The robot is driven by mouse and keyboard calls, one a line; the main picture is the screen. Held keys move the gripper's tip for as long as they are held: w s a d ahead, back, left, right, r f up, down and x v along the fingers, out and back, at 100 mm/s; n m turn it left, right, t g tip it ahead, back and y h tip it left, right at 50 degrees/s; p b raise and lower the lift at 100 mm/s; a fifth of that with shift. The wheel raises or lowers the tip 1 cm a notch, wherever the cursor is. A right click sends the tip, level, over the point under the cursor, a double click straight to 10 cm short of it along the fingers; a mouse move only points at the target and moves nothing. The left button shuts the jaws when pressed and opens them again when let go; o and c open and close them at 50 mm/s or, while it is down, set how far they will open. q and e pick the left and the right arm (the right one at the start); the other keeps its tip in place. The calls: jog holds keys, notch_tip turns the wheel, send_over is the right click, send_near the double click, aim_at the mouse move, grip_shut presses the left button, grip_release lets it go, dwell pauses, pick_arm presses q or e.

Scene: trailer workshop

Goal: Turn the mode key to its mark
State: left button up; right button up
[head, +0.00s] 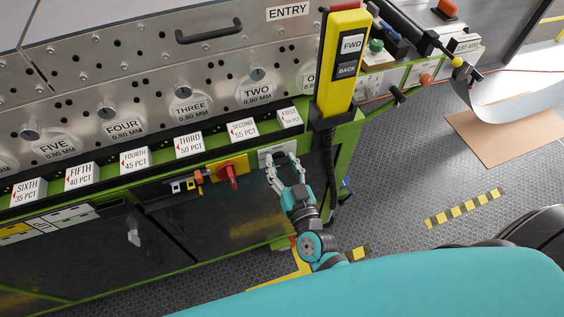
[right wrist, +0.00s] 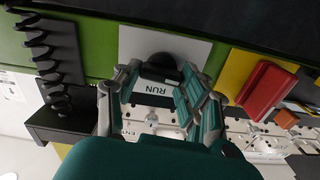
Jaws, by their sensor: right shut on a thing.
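The mode key's light plate (head: 270,148) is on the green front rail of the machine, right of the red switch. In the right wrist view the plate (right wrist: 135,40) shows a RUN label (right wrist: 157,85) and the dark mode key (right wrist: 165,67). My right gripper (head: 283,158) is at the plate, its fingers on either side of the key. In the wrist view the gripper (right wrist: 160,75) is shut on the key. The fingers hide part of the key and its plate, so I cannot tell its exact angle against a mark. My left gripper is not in view.
A red rotary switch (head: 228,173) on a yellow plate sits just left of my right gripper. A yellow FWD/BACK pendant (head: 343,65) stands close on the right, with a cable hanging below it. Numbered white blocks line the rail.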

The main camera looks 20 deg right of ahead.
jog(key=m+p, duration=0.1)
jog(key=m, duration=0.3)
jog(key=shift+d, duration=0.1)
jog(key=m, duration=0.4)
jog(key=shift+f+m, duration=0.1)
jog(key=shift+m, duration=0.3)
jog(key=m, duration=0.3)
jog(key=shift+d+f+m, duration=0.1)
jog(key=shift+m, duration=0.2)
jog(key=m+b, duration=0.1)
jog(key=m, duration=0.3)
jog(key=shift+f+m, duration=0.1)
jog(key=shift+m, duration=0.2)
jog(key=o, duration=1.2)
jog(key=shift+c, duration=0.2)
jog(key=shift+s, duration=0.1)
